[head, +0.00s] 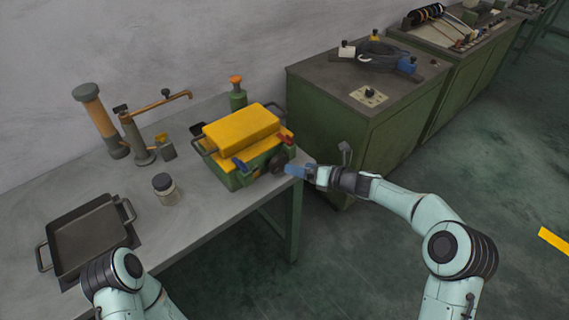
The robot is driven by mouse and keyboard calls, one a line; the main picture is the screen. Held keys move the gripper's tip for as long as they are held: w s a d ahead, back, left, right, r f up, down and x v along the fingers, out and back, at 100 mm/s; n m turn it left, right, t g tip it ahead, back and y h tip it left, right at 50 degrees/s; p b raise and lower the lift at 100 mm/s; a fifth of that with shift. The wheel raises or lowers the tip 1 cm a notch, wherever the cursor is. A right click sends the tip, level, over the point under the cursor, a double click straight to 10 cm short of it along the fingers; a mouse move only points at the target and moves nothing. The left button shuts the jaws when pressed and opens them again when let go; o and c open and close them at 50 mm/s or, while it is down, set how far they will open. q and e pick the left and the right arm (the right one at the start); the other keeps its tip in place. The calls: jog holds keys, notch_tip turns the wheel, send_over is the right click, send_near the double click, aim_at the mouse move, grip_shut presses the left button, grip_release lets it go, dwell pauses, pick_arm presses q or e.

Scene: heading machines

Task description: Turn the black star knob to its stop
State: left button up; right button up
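A dark round knob (278,161), apparently the black star knob, sits on the front right side of a green box with a yellow top (242,130) on the grey workbench. Its star shape is too small to make out. My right gripper (292,171) has blue fingertips close to the knob's right side. I cannot tell whether they touch it, and the finger gap does not show. My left arm shows at the bottom left, but its gripper is not in view.
The box has a blue lever (240,165) and a red lever (286,136). A dark tray (86,237), a small jar (164,187) and a pump-like tool (141,150) stand on the workbench. A green cabinet (395,137) stands behind my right forearm.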

aim_at(283, 164)
jog(key=p+x, duration=0.1)
jog(key=x, duration=0.6)
jog(key=shift+w+a+f, duration=0.1)
jog(key=shift+w+a, duration=0.1)
jog(key=shift+a, duration=0.1)
pick_arm(q)
jog(key=shift+w+r, duration=0.45)
jog(key=shift+r, duration=0.4)
pick_arm(e)
jog(key=c, duration=1)
jog(key=m+y+p, duration=0.1)
jog(key=p, duration=0.2)
jog(key=m+y+p, duration=0.1)
jog(key=m+p, duration=0.1)
jog(key=p, duration=0.1)
jog(key=shift+w+d, duration=0.2)
jog(key=shift+w, duration=0.15)
jog(key=shift+c, duration=0.2)
jog(key=shift+s+f+m+y, duration=0.1)
jog(key=shift+f+m+y, duration=0.15)
jog(key=shift+m, duration=0.35)
pick_arm(q)
jog(key=w+r+t, duration=0.1)
jog(key=w+r, duration=0.6)
jog(key=shift+r, duration=0.35)
pick_arm(e)
jog(key=shift+s, duration=0.15)
